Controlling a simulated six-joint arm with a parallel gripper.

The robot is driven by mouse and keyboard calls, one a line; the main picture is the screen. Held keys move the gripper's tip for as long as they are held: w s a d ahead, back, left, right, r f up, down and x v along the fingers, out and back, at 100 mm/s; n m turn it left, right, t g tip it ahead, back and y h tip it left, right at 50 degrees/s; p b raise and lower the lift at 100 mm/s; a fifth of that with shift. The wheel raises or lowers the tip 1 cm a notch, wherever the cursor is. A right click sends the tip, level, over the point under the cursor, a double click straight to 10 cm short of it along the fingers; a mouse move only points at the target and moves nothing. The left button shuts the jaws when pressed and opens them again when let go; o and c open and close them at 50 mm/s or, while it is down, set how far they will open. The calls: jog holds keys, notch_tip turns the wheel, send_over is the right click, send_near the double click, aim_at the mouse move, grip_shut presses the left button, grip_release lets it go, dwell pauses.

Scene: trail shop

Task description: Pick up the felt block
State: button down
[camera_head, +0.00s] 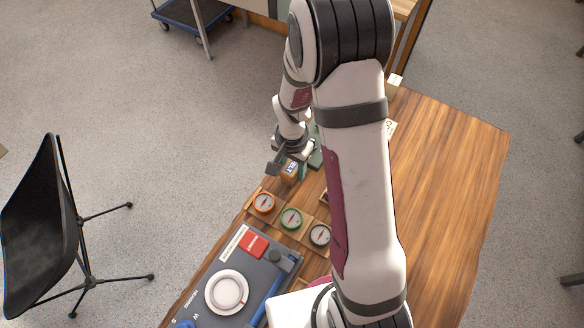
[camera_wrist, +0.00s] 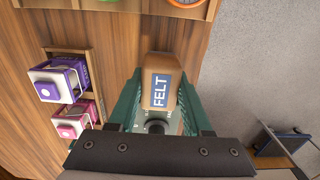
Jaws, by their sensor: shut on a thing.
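The felt block (camera_wrist: 160,88) is a tan, wood-coloured block with a blue label reading FELT. In the wrist view it stands out between green side pieces, just beyond the dark bar of my gripper (camera_wrist: 158,112). In the head view the block (camera_head: 290,172) shows small near the table's left edge, at the end of my arm. My gripper (camera_head: 287,168) is shut on it there. The block's lower part is hidden, and I cannot tell whether it is clear of the table.
Compasses with orange (camera_head: 264,202), green (camera_head: 291,218) and black rims sit on a wooden holder near the block. A dark board (camera_head: 271,275) with a white dial lies in front. Purple (camera_wrist: 62,80) and pink (camera_wrist: 76,122) boxes stand left in the wrist view. The table's right side is bare.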

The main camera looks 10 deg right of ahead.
aim_at(292, 166)
jog(key=shift+r, duration=0.45)
notch_tip(292, 166, up, 3)
jog(key=s+d+r, duration=0.5)
jog(key=d+r, duration=0.2)
jog(key=d, duration=0.3)
jog(key=shift+s, duration=0.4)
